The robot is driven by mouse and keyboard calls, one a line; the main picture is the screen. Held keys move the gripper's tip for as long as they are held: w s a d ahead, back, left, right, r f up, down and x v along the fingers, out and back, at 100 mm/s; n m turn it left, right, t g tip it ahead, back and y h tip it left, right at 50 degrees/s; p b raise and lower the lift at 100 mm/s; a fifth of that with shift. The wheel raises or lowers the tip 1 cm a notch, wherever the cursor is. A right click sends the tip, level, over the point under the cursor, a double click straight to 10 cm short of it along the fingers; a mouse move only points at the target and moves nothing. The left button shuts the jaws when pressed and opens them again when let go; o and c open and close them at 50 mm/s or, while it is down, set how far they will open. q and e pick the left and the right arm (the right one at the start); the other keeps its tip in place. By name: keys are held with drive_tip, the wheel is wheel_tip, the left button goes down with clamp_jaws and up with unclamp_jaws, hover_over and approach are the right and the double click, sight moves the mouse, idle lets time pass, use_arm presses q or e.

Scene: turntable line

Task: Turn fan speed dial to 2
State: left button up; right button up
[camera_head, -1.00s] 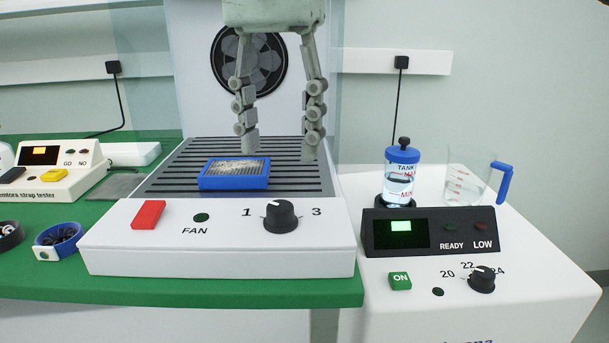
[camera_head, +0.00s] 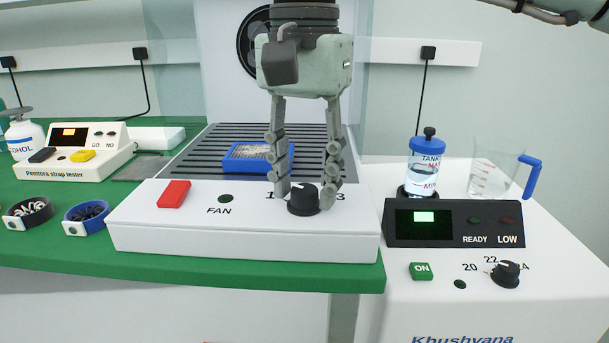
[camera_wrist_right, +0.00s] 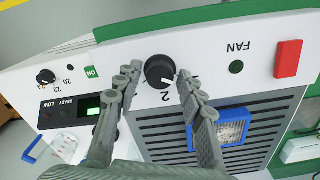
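The black fan speed dial (camera_head: 304,202) sits on the white front panel (camera_head: 150,238), right of the FAN label. My right gripper (camera_head: 306,192) points down over it, open, with one finger on each side. In the right wrist view the dial (camera_wrist_right: 158,68) stands between the fingertips (camera_wrist_right: 158,77), with small gaps visible on both sides. There its white mark points near the printed 2 (camera_wrist_right: 166,95), slightly toward the right-hand finger. The printed 1 and 3 are partly covered by the fingers in the head view. My left gripper is not in view.
A red switch (camera_head: 173,194) and a dark FAN lamp (camera_head: 225,199) are left of the dial. A blue-framed filter (camera_head: 245,158) lies on the slatted bed behind. At the right stand a tank unit with another dial (camera_head: 506,273) and a jug (camera_head: 492,172).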

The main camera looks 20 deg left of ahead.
clamp_jaws()
drive_tip(key=shift+m, duration=1.1)
drive_tip(key=m, duration=0.7)
drive_tip(key=shift+m, duration=1.1)
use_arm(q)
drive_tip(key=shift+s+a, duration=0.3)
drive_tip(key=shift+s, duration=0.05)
use_arm(e)
drive_tip(key=shift+m, duration=0.4)
